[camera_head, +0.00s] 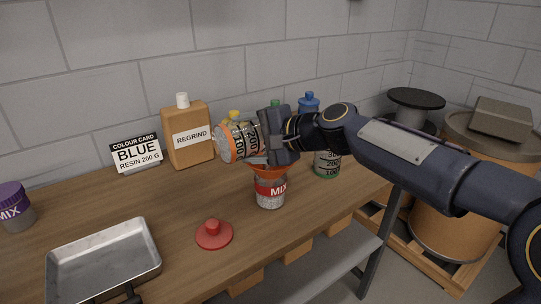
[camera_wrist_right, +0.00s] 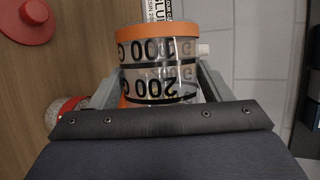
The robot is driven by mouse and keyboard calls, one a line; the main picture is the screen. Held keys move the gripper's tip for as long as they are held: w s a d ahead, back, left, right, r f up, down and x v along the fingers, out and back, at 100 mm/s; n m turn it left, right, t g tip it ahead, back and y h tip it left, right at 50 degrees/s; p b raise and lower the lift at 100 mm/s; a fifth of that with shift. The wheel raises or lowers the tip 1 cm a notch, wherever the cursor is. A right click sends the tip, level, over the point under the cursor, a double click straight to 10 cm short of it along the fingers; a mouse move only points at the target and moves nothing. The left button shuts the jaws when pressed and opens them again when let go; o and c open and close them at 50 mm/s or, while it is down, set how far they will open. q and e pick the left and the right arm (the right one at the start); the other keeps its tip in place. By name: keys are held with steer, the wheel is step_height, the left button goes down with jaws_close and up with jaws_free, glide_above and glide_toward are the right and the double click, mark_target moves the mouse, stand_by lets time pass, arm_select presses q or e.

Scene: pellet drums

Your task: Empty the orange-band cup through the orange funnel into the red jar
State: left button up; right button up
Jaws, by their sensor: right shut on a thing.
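My right gripper (camera_head: 262,142) is shut on the orange-band cup (camera_head: 240,142), a clear cup with black gram marks. The cup is tipped about onto its side above the orange funnel (camera_head: 254,171). Its orange-band end points left; the other end is hidden at my gripper. In the right wrist view the cup (camera_wrist_right: 160,68) sits between both fingers; whether pellets remain inside is unclear. The funnel sits on the red jar (camera_head: 270,190), a clear jar with a red MIX band and pale pellets inside.
A red lid (camera_head: 214,235) lies in front of the jar. A metal tray (camera_head: 152,240) is at the front left, a purple-lidded jar (camera_head: 12,208) at far left. A REGRIND bottle (camera_head: 188,150), BLUE card (camera_head: 136,153) and green-marked cup (camera_head: 327,164) stand behind.

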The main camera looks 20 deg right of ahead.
steer(key=shift+w+d+r+m+b, duration=0.1)
steer(key=shift+d+r+m+b, duration=0.15)
steer(key=shift+m+b, duration=0.1)
stand_by(0.4)
